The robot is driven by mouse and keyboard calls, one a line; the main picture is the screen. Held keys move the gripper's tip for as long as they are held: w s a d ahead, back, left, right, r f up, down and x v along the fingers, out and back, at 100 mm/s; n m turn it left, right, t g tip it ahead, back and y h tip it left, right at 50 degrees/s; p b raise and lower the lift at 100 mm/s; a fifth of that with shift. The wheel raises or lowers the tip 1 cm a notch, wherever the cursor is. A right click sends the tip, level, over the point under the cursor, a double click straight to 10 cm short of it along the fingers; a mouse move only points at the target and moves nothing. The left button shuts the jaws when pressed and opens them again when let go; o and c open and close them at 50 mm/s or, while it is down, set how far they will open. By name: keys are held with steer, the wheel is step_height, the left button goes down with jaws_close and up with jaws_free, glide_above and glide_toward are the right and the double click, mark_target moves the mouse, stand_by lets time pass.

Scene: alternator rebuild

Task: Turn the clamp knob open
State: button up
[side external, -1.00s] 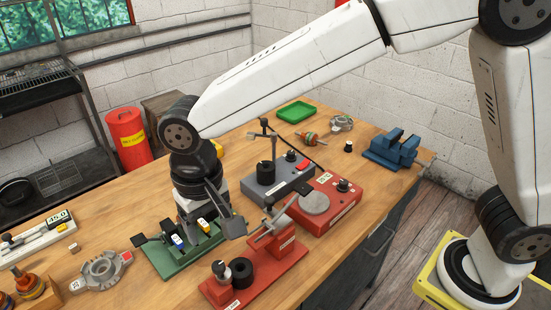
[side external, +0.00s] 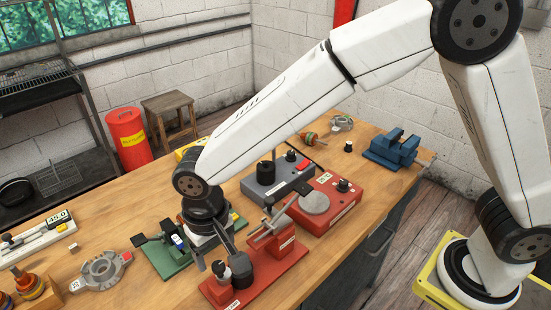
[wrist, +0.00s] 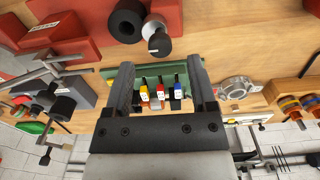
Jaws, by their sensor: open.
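A black-capped knob on a silver stem, seemingly the clamp knob (wrist: 159,43), stands at the near left end of the long red fixture (side external: 285,266). In the side view my gripper and the knob (side external: 224,274) overlap closely. A thick black ring (wrist: 126,21) stands beside the knob. My gripper (wrist: 160,64) is open, with nothing between its fingers. In the wrist view the knob appears just beyond the fingertips, roughly centred between them. I cannot tell whether a finger touches it.
A green fixture (side external: 171,263) with yellow, red and blue pieces lies beside my gripper. A grey box (side external: 268,191) and a red box with a round plate (side external: 333,216) stand behind. A metal housing (side external: 101,270) lies to the left. Bare wood shows at the front left.

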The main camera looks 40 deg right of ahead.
mark_target(218, 265)
steer(key=shift+f, duration=1.6)
jaws_close()
